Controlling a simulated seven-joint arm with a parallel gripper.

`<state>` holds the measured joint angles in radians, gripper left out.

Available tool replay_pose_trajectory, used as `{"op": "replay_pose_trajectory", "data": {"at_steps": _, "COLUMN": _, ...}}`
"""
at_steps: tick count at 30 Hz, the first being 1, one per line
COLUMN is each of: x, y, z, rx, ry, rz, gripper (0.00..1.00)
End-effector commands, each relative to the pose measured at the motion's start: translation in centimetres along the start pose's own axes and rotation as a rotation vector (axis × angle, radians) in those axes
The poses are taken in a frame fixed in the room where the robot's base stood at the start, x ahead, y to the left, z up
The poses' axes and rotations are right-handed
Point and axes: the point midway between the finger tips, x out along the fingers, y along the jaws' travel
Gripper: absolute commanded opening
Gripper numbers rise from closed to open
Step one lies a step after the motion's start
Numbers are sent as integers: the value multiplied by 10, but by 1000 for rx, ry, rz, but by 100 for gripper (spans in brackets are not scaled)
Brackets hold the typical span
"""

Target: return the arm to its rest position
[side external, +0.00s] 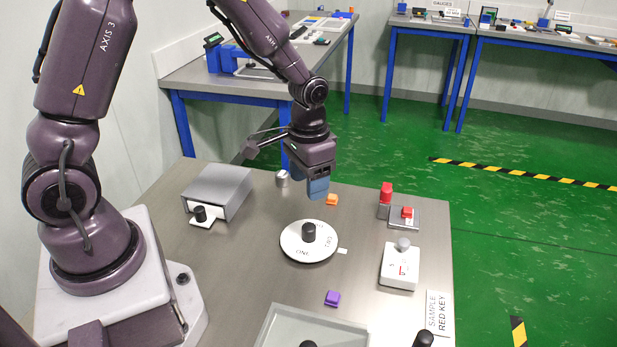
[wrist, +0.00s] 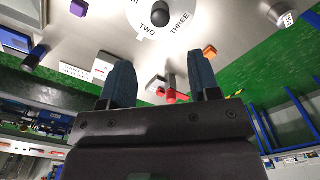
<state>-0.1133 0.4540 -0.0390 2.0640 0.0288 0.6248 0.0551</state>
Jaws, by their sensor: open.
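My gripper (side external: 318,188) is above the steel table, behind and slightly right of the white dial (side external: 291,246) in the side view. Its blue fingers point down and hold nothing. In the wrist view my gripper (wrist: 161,75) shows two fingers spread apart with empty space between them. The dial also shows in the wrist view (wrist: 184,14), with a black knob and the words TWO and THREE. The arm is bent over the table, and the gripper is clear of the dial.
A grey box (side external: 218,188) with a black-knobbed drawer stands at left. An orange block (side external: 332,199) lies near the gripper, a purple block (side external: 332,298) in front. Red-topped items (side external: 386,192), a white box (side external: 399,267) and a tray (side external: 285,328) stand around. Open table lies between them.

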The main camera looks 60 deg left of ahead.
Motion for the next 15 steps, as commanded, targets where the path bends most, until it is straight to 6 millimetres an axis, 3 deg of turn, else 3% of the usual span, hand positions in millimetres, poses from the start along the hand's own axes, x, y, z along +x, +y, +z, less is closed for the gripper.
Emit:
{"op": "replay_pose_trajectory", "data": {"at_steps": 10, "x": -1, "y": 0, "z": 2, "rx": -4, "ry": -10, "rz": 1, "gripper": 56}}
{"op": "replay_pose_trajectory", "data": {"at_steps": 13, "x": 1, "y": 1, "z": 19, "rx": -15, "ry": -68, "rz": 5, "gripper": 56}}
{"op": "replay_pose_trajectory", "data": {"at_steps": 15, "x": -14, "y": 2, "z": 30, "rx": -22, "ry": -70, "rz": 2, "gripper": 56}}
